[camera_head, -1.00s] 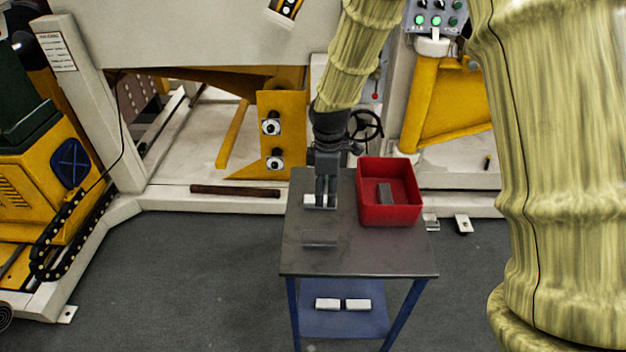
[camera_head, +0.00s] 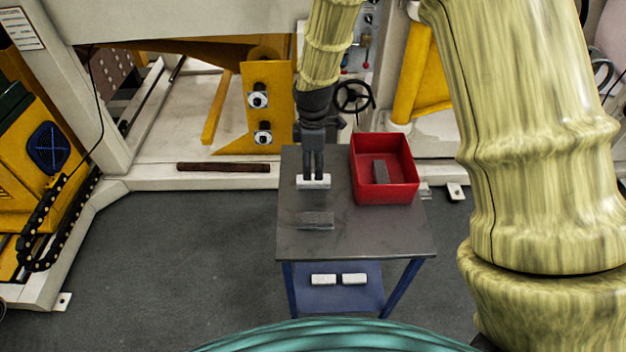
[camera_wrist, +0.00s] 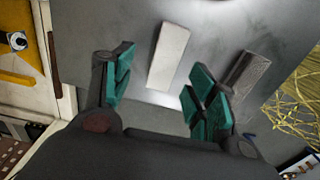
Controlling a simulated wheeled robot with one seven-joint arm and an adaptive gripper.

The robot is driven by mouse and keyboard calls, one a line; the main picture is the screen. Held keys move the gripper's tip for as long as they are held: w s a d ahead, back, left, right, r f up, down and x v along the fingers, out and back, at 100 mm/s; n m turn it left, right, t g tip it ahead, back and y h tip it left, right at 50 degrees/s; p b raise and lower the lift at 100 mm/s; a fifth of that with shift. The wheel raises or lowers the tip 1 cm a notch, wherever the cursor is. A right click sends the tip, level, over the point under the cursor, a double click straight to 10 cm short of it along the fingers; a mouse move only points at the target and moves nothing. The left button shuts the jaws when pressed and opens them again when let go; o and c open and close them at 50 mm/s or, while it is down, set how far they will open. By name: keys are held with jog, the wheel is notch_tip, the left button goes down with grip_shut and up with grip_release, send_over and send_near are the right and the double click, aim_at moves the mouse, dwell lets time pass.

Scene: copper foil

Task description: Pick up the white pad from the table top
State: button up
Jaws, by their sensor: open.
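The white pad (camera_head: 314,182) lies on the grey table top (camera_head: 350,235), toward its back left. My gripper (camera_head: 313,176) is over the pad, fingers pointing down, and hides part of it in the head view. In the wrist view the white pad (camera_wrist: 168,56) lies beyond and between the open fingers with green pads (camera_wrist: 160,92). Nothing is between the fingertips, and I see no contact with the pad.
A red bin (camera_head: 384,196) with a grey block (camera_head: 381,172) inside stands right of the pad. A grey pad (camera_head: 315,220) lies nearer the table's front; a grey block (camera_wrist: 249,74) shows in the wrist view. Two white pads (camera_head: 338,279) rest on the blue lower shelf.

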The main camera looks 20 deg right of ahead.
aim_at(313, 179)
jog(key=shift+s+f+p, duration=0.3)
jog(key=shift+s+f, duration=0.2)
jog(key=shift+s, duration=0.1)
jog(key=f, duration=0.3)
jog(key=shift+w, duration=0.35)
jog(key=shift+s+f+p, duration=0.15)
jog(key=shift+s+p, duration=0.05)
jog(key=shift+p, duration=0.1)
jog(key=shift+w+f, duration=0.1)
jog(key=c, duration=1.1)
